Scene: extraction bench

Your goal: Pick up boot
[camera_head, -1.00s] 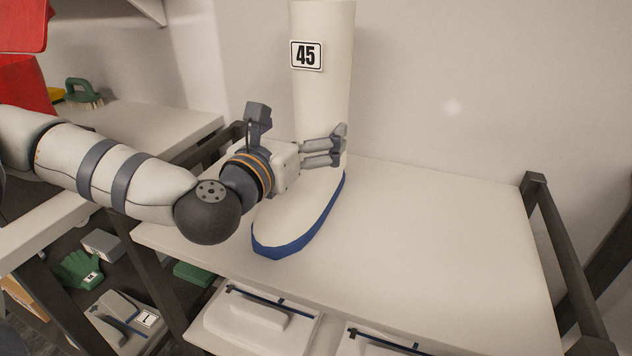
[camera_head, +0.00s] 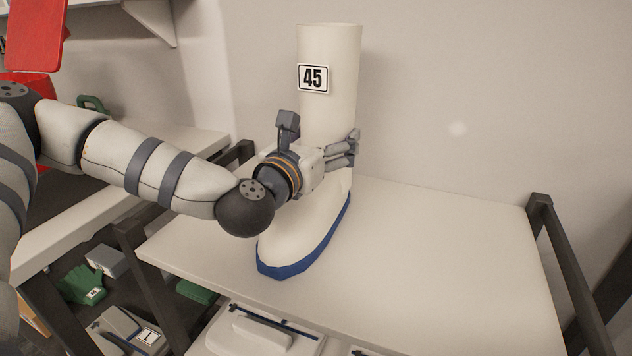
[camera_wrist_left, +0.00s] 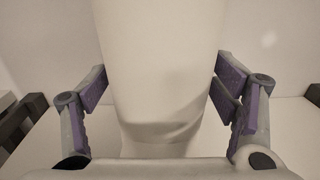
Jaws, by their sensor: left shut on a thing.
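The boot (camera_head: 330,110) is tall and white with a blue sole and a "45" label on its shaft. It stands upright on the white bench top, toe toward the front left. My left gripper (camera_head: 345,150) is shut on the boot around the lower shaft, above the foot. In the left wrist view the boot's shaft (camera_wrist_left: 160,70) fills the space between the two fingers, whose purple pads press on both sides. Part of the boot's front is hidden behind my gripper and wrist. My right gripper is not in view.
The white bench top (camera_head: 440,240) is clear to the right of the boot, with a dark frame post (camera_head: 565,260) at its right end. A wall stands close behind. Below are white trays (camera_head: 255,335) and a green glove (camera_head: 82,285). Another worktop (camera_head: 190,140) lies at left.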

